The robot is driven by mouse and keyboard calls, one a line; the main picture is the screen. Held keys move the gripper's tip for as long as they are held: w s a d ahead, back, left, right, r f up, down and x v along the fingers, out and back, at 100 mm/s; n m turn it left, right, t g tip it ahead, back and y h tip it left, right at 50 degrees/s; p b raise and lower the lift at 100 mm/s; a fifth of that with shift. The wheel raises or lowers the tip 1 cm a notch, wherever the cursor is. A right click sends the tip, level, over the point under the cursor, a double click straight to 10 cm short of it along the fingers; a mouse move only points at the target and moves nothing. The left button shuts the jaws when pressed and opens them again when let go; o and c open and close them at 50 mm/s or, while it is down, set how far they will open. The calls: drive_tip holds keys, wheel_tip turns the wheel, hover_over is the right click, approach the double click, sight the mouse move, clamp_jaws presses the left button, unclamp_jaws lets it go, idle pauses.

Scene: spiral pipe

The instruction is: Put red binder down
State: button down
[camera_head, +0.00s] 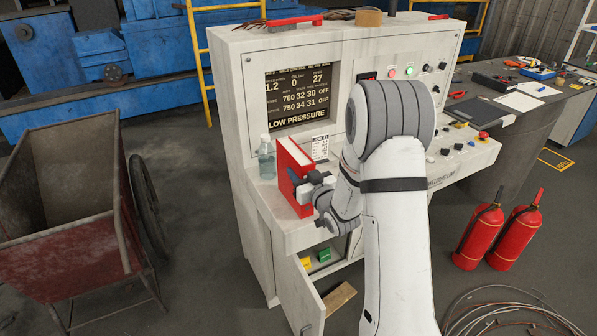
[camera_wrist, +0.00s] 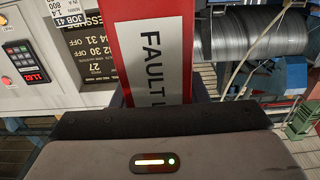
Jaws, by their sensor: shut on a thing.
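The red binder (camera_head: 291,176) stands upright at the left end of the control console's ledge (camera_head: 262,200), below the screen. In the head view its lower edge appears at or just above the ledge; I cannot tell whether it touches. My gripper (camera_head: 312,186) is shut on the binder from the right side. The fingertips are mostly hidden there.
A clear bottle (camera_head: 266,158) stands just left of the binder. The console screen (camera_head: 300,97) is behind. An open cabinet door (camera_head: 300,297) hangs below the ledge. A rusty cart (camera_head: 60,220) stands left, and two fire extinguishers (camera_head: 480,236) stand on the floor at right.

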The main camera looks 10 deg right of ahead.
drive_tip(key=shift+f+b, duration=0.15)
drive_tip(key=shift+b, duration=0.2)
drive_tip(key=c, duration=0.8)
unclamp_jaws()
drive_tip(key=shift+c, duration=0.2)
